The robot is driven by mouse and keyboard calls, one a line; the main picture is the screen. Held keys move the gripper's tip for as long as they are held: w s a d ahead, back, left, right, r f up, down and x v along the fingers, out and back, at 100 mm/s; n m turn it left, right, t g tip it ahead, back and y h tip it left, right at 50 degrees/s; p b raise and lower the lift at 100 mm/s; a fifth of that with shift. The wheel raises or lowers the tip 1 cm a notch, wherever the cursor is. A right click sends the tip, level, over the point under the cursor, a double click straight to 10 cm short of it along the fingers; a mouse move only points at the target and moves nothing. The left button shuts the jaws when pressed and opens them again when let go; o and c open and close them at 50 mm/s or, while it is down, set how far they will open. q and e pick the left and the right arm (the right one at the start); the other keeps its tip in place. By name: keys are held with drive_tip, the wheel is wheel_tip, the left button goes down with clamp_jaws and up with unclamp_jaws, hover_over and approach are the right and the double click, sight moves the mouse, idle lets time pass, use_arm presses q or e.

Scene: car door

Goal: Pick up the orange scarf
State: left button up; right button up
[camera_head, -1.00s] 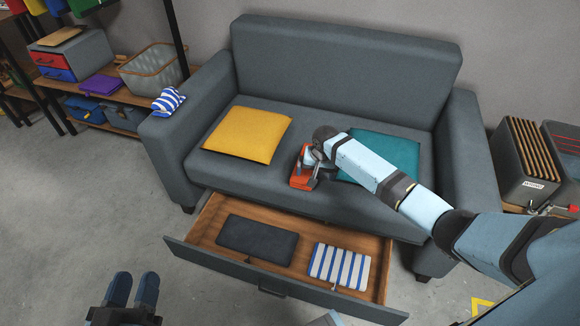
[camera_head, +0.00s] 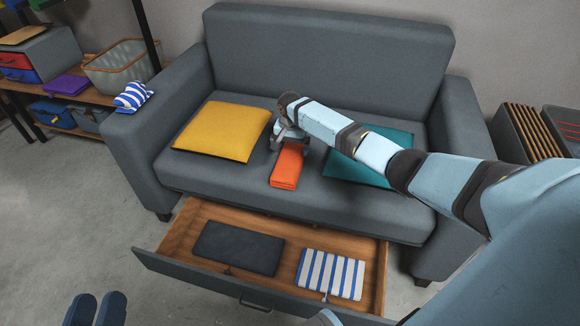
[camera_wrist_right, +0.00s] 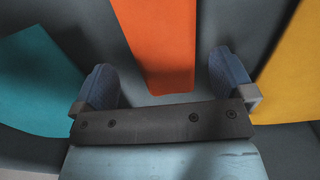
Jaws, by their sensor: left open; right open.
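The folded orange scarf (camera_head: 287,168) lies flat on the sofa seat between the yellow and teal cushions. My right gripper (camera_head: 288,138) is at the scarf's far end, open and empty. In the right wrist view the scarf (camera_wrist_right: 156,45) shows as an orange strip between and beyond the two spread fingers of my right gripper (camera_wrist_right: 163,82). I cannot tell whether the fingers touch the seat. My left gripper (camera_head: 96,309) is open at the bottom left edge, over the floor and away from the sofa.
The yellow cushion (camera_head: 224,132) lies left of the scarf and the teal cushion (camera_head: 352,172) right, partly behind my right arm. Below the seat an open drawer (camera_head: 170,240) holds a dark folded cloth (camera_head: 238,248) and a striped one (camera_head: 330,274). A striped cloth (camera_head: 133,96) lies on the left armrest.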

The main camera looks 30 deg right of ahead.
sight(290, 158)
wheel_tip(290, 158, down, 6)
drive_tip(key=b, duration=0.3)
drive_tip(key=shift+r+b, duration=0.1)
drive_tip(key=shift+b, duration=0.25)
use_arm(q)
drive_tip(key=shift+m+g, duration=0.6)
drive_tip(key=shift+g, duration=0.1)
drive_tip(key=f, duration=0.4)
drive_tip(key=shift+w+f, duration=0.1)
drive_tip(key=shift+w, duration=0.2)
use_arm(e)
drive_tip(key=shift+c, duration=0.5)
drive_tip(key=c, duration=0.6)
